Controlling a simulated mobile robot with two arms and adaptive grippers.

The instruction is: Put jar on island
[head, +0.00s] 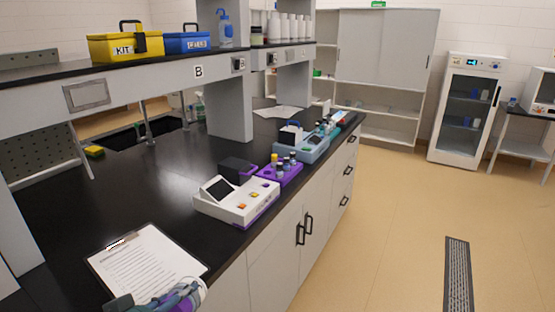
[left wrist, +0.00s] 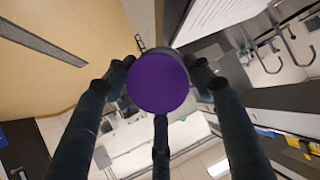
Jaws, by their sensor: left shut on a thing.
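The jar shows in the left wrist view as a round purple end (left wrist: 158,88) with a grey body behind it. My left gripper (left wrist: 160,80) is shut around it, with dark fingers on both sides and one below. In the head view the gripper (head: 165,300) and part of the jar show at the bottom edge, near the clipboard and the front edge of the black-topped island (head: 110,195). Whether the jar touches the top cannot be told. My right gripper is in neither view.
A clipboard with paper (head: 150,265) lies on the near end of the top. A white instrument (head: 238,202), a purple vial rack (head: 280,171) and a blue-grey device (head: 302,147) line the front edge. A shelf with a yellow kit box (head: 125,46) spans above. Black top left of the instrument is bare.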

